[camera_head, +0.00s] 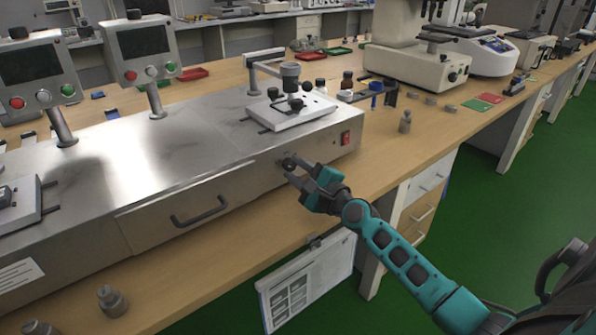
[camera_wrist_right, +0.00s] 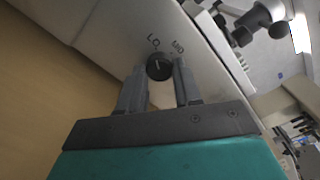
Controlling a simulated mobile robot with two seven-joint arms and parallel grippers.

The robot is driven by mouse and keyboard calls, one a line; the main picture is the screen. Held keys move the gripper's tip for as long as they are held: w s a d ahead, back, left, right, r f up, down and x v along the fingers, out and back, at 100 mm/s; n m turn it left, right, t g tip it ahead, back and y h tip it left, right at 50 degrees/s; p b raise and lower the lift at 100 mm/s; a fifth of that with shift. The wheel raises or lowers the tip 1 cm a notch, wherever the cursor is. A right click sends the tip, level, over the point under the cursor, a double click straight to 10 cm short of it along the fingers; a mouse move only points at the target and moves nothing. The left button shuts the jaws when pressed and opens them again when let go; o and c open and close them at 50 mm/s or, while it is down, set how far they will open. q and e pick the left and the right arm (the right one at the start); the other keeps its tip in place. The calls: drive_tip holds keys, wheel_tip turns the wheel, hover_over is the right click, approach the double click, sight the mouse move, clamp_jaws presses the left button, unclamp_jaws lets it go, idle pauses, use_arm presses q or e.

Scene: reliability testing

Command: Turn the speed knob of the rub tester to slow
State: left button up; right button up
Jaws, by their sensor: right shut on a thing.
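The rub tester (camera_head: 215,150) is a long metal-cased machine on the wooden bench. Its small black speed knob (camera_head: 288,163) is on the front face, below and left of the red switch. In the right wrist view the round knob (camera_wrist_right: 159,67) sits between my fingertips, with "LO" printed above its left side and another label, hard to read, at upper right. A short pale mark shows on the knob; its exact setting is hard to tell. My right gripper (camera_head: 298,171) is shut on the knob, and its fingers (camera_wrist_right: 158,82) flank it. My left gripper is out of view.
A red switch (camera_head: 346,138) is right of the knob. A drawer handle (camera_head: 199,212) sticks out of the tester's front at left. A sheet on a clipboard (camera_head: 308,280) hangs below the bench edge. A small metal weight (camera_head: 405,122) stands on the bench at right.

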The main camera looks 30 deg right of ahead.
drive_tip(key=o, duration=1)
drive_tip(key=shift+o, duration=0.2)
drive_tip(key=s+d+b, duration=0.1)
drive_tip(key=s, duration=1.2)
